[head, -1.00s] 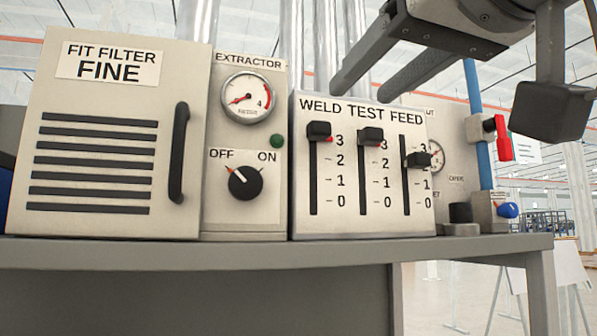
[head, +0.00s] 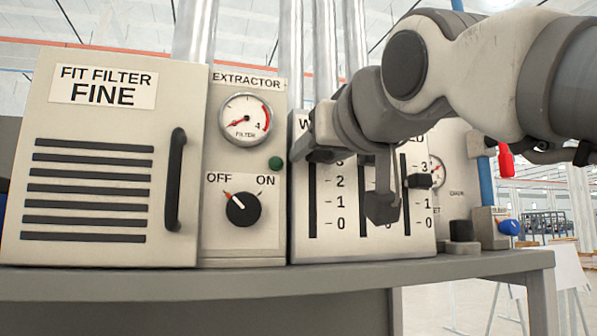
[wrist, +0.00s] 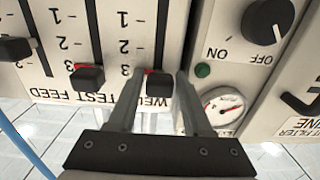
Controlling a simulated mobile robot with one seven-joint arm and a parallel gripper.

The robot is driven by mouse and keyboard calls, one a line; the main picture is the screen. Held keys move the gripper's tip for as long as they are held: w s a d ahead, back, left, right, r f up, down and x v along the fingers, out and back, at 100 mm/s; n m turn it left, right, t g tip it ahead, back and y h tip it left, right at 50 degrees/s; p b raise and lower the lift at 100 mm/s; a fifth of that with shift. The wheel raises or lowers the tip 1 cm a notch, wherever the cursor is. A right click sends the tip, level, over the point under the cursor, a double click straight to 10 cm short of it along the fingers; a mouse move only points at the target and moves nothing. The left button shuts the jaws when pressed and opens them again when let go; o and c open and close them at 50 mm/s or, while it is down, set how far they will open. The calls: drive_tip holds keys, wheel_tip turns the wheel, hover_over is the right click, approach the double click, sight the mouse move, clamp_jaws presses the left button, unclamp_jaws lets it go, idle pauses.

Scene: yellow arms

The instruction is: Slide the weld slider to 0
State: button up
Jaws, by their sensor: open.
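The weld slider's black knob (wrist: 159,83) is at the top of its slot, near the 3, in the wrist view, which shows the panel upside down. My gripper (wrist: 160,75) is open, with one finger on each side of that knob; I cannot tell whether either touches it. In the head view, my arm and wrist cover the knob and most of the panel's title. The lower weld slot and the 2, 1, 0 marks of the slider panel (head: 340,245) stay visible there.
The test knob (wrist: 87,77) stands close beside my gripper, also near 3. The feed knob (head: 419,181) sits lower, around 2. The extractor box (head: 245,245) with its OFF/ON dial (head: 243,209) and the filter cabinet (head: 105,250) stand to the left on the bench (head: 250,284).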

clamp_jaws()
idle(1.4)
